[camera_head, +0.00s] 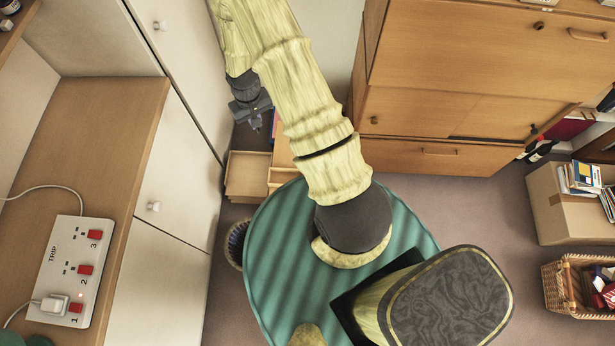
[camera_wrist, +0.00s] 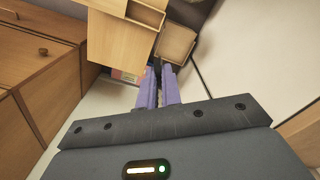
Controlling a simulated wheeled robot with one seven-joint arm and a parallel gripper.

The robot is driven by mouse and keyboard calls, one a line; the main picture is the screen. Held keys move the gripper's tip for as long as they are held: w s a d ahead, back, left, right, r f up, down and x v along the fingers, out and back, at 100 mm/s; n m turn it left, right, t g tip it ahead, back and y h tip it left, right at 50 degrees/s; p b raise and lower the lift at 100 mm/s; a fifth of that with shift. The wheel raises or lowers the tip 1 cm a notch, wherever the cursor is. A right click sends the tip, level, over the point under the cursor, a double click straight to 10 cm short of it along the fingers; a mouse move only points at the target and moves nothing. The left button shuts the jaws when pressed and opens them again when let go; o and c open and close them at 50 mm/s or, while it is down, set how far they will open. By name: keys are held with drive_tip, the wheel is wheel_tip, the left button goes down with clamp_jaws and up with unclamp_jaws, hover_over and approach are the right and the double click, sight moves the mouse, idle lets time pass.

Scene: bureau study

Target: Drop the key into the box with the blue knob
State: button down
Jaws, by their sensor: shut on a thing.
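My gripper (camera_head: 256,120) hangs at the end of my arm, beside the white cupboard, above and behind the open wooden compartments. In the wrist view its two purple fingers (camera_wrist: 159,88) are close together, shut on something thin. The key is too small or hidden to make out between them. An open wooden box (camera_head: 247,177) lies below the gripper in the head view. It also shows beyond the fingertips in the wrist view (camera_wrist: 176,44). A second open compartment (camera_wrist: 146,14) is to its left. No blue knob can be made out in either view.
White cupboard doors (camera_head: 172,185) and a wooden shelf with a socket strip (camera_head: 76,272) are at left. A wooden bureau (camera_head: 440,90) stands behind. A cardboard box (camera_head: 560,213) and wicker basket (camera_head: 562,292) are at right. Carpet (camera_head: 480,215) between is clear.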

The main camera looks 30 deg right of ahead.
drive_tip(key=s+d+f+m+b, duration=0.1)
drive_tip(key=d+f+m+b, duration=0.2)
drive_tip(key=f+b, duration=0.7)
drive_tip(key=s+d+f+m+b, duration=0.1)
drive_tip(key=d+f+m+b, duration=0.2)
drive_tip(key=f+b, duration=0.8)
drive_tip(key=s+d+f+m+b, duration=0.2)
drive_tip(key=d+f+m+b, duration=0.1)
drive_tip(key=f+m+b, duration=0.4)
wheel_tip(320, 180, down, 4)
drive_tip(key=b, duration=0.7)
drive_tip(key=shift+r, duration=0.25)
drive_tip(key=shift+d+f, duration=0.1)
drive_tip(key=b, duration=0.6)
hover_over(295, 176)
wheel_tip(295, 176, down, 6)
drive_tip(key=shift+r, duration=0.1)
drive_tip(key=c, duration=1.5)
unclamp_jaws()
